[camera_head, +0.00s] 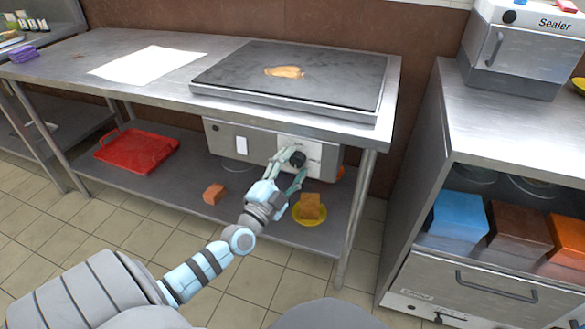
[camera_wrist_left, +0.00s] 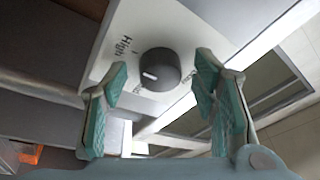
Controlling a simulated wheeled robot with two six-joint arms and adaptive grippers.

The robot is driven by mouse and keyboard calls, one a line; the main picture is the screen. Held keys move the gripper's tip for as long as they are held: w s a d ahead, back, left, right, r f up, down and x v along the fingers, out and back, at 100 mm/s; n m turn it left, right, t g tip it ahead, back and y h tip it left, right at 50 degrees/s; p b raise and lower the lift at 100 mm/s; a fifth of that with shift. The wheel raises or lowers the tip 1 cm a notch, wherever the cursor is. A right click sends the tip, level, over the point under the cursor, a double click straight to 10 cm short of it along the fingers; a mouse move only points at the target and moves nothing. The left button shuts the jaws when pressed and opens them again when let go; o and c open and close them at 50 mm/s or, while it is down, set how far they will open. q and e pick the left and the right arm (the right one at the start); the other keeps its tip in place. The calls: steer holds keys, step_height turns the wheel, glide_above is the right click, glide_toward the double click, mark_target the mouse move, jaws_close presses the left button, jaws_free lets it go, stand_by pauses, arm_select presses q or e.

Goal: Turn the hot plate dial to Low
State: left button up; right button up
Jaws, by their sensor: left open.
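The hot plate (camera_head: 290,75) is a dark flat slab on the steel table, with a tan food patty on it. Its control box (camera_head: 258,143) hangs under the table front. The black round dial (camera_wrist_left: 160,69) sits on a white panel (camera_wrist_left: 185,25) in the left wrist view, with a white mark on its face and the word "High" printed beside it. Other printing near the dial is partly hidden or too small to read. My left gripper (camera_head: 292,166) is open at the dial (camera_head: 297,159). Its two teal fingers (camera_wrist_left: 162,95) stand on either side of the dial, apart from it.
The table edge (camera_head: 290,122) overhangs the control box. A lower shelf holds a red tray (camera_head: 137,150), a brown block (camera_head: 214,194) and a yellow plate (camera_head: 297,217) with a block on it. A steel cabinet with a sealer (camera_head: 520,50) stands at right.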

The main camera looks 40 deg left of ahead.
arm_select(q)
steer(key=c, duration=1.2)
